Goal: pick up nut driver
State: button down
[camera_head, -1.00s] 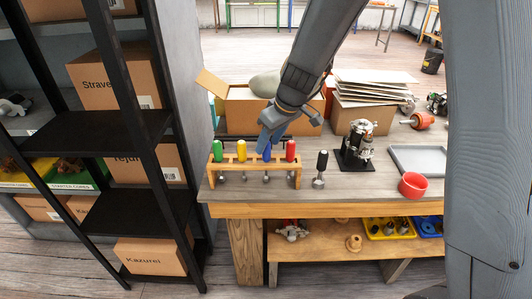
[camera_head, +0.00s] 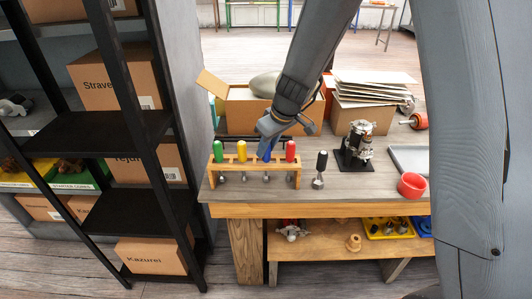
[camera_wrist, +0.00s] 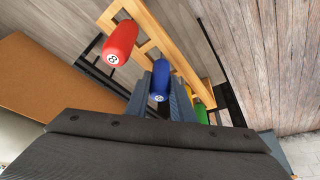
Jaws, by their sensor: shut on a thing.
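Several nut drivers with coloured handles stand upright in a wooden rack (camera_head: 243,164) on the bench: green (camera_head: 218,150), yellow (camera_head: 242,151), blue (camera_head: 267,153) and red (camera_head: 290,151). My gripper (camera_head: 266,144) comes down over the blue one. In the wrist view, the blue handle (camera_wrist: 161,76) lies between the fingers of my gripper (camera_wrist: 161,92), which is shut on it. The red handle (camera_wrist: 121,42) is beside it in the wrist view, with an 8 on its end. The blue driver's shank still appears at the rack.
A black-handled tool (camera_head: 320,168) stands just right of the rack. An open cardboard box (camera_head: 240,113) stands behind. A black shelf (camera_head: 105,140) rises to the left.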

jog(key=shift+r, duration=0.1)
notch_tip(320, 180, up, 28)
jog(key=b, duration=0.4)
jog(key=c, duration=2.1)
grip_release()
grip_shut()
